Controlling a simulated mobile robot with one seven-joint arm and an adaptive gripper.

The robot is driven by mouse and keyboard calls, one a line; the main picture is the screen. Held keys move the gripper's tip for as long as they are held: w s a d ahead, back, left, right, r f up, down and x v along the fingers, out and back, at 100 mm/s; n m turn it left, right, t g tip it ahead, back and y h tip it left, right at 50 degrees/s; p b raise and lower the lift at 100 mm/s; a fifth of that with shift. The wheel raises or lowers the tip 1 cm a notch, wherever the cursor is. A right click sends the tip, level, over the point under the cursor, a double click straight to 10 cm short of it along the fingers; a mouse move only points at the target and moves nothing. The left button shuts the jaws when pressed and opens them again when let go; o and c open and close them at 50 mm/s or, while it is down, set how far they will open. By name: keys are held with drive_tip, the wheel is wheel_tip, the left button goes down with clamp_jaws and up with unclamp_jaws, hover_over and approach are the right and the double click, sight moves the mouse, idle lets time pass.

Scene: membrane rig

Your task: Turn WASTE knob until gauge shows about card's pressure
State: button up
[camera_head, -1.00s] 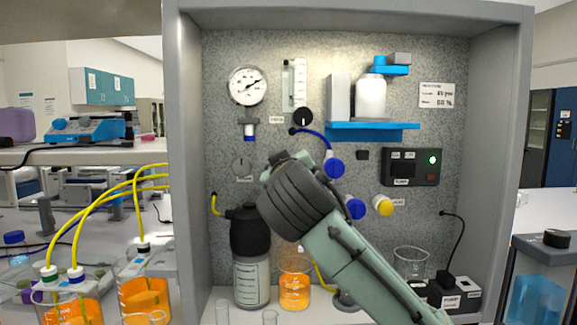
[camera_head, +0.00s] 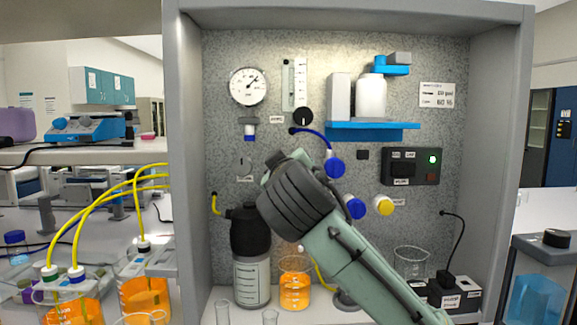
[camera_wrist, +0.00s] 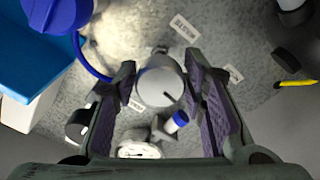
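The white round gauge (camera_head: 248,87) is at the panel's upper left, its needle pointing up and right. The white card (camera_head: 437,95) is at the upper right; its small print is too blurred to read surely. The gauge also shows at the bottom of the wrist view (camera_wrist: 140,151).
A blue valve cap (camera_head: 335,167), another blue one (camera_head: 355,207) and a yellow one (camera_head: 384,206) are close to my wrist. A black knob (camera_head: 303,116) is above. A black-topped bottle (camera_head: 250,275) and an orange-filled beaker (camera_head: 295,290) stand below.

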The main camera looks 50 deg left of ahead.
drive_tip(key=shift+o, duration=1.4)
drive_tip(key=shift+d, duration=0.1)
drive_tip(key=v, duration=1.2)
idle(2.4)
